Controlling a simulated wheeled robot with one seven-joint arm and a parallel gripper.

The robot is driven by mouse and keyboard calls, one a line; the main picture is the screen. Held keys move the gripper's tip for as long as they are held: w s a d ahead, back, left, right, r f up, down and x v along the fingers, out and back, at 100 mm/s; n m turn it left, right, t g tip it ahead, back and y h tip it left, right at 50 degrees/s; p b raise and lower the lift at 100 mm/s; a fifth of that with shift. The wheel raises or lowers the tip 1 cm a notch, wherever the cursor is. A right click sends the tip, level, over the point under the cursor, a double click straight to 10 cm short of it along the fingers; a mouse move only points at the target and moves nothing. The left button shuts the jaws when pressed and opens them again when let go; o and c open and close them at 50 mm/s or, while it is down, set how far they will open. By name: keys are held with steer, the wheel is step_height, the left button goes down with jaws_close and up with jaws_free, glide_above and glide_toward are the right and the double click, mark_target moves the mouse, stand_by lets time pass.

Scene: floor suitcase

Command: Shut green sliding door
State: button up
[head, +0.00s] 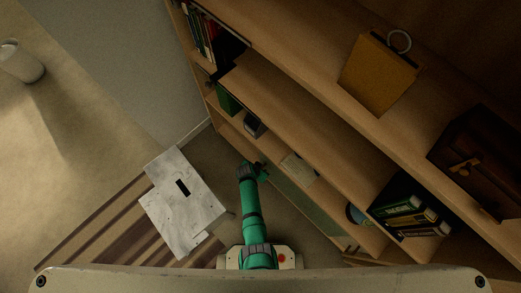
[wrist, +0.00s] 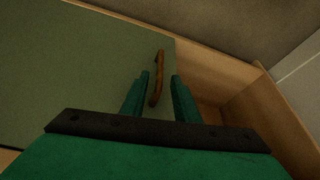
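The green sliding door (wrist: 85,75) fills the left of the wrist view, with a brown bar handle (wrist: 156,78) near its right edge. Right of that edge the wooden compartment is open. In the head view the door shows as a dull green panel (head: 307,207) low in the shelf unit. My gripper (wrist: 160,76) is open, its two green fingers apart with the handle showing between them. I cannot tell whether the fingertips touch the handle or reach around it. In the head view my gripper (head: 264,171) is at the shelf's lower front, partly hidden by my wrist.
The wooden shelf unit (head: 310,118) holds books (head: 410,217), a tan box (head: 378,75) and a dark wooden box (head: 478,158). A pale grey suitcase-like slab (head: 183,202) lies on the striped rug (head: 95,230), left of my arm. Open floor lies farther left.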

steer(key=shift+x, duration=0.8)
steer(key=shift+s, duration=0.15)
jaws_close()
